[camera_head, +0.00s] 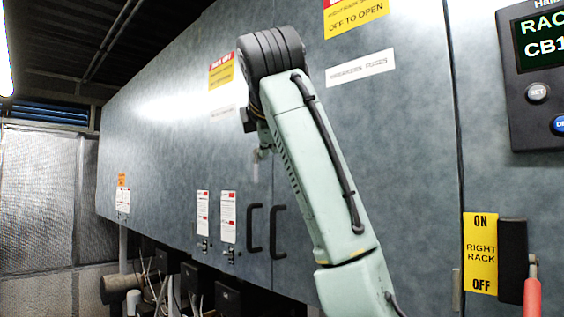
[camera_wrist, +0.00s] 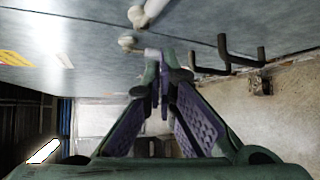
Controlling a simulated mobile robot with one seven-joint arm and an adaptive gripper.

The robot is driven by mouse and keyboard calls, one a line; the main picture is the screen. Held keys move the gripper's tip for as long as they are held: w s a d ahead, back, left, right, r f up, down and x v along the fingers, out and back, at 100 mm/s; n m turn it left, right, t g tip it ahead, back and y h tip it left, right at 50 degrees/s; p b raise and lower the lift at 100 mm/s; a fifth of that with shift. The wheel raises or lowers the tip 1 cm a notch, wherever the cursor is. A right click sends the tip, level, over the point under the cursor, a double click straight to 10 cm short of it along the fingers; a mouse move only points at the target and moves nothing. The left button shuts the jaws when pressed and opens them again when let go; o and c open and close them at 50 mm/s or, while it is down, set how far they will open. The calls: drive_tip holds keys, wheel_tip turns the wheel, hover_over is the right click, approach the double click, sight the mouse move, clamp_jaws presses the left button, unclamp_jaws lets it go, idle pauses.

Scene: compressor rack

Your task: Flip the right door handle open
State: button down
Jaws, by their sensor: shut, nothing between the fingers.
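Two pale latch handles show on the grey rack doors in the wrist view: the upper one (camera_wrist: 147,12), cut off by the top edge, which seems to be the right door's, and the lower one (camera_wrist: 128,42). My gripper (camera_wrist: 163,68) has its fingers together and empty, tips by the free end of the lower handle; I cannot tell if they touch it. In the head view one handle (camera_head: 255,166) hangs just left of the door seam, below my wrist. My arm hides the right door's latch and most of the gripper there.
Two black pull handles (camera_head: 253,229) (camera_head: 279,231) stick out low on the doors, beside the seam; they also show in the wrist view (camera_wrist: 225,54). A control panel (camera_head: 540,75) and a black ON/OFF switch (camera_head: 512,260) are at the right. Pipes and cables lie below the doors.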

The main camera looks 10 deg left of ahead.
drive_tip(key=shift+s+a+r+p, duration=0.25)
drive_tip(key=shift+s+r, duration=0.25)
drive_tip(key=shift+r, duration=0.25)
drive_tip(key=shift+s+a+r+p, duration=0.1)
drive_tip(key=shift+s+a+r, duration=0.35)
drive_tip(key=shift+r, duration=0.3)
drive_tip(key=shift+s+d, duration=0.1)
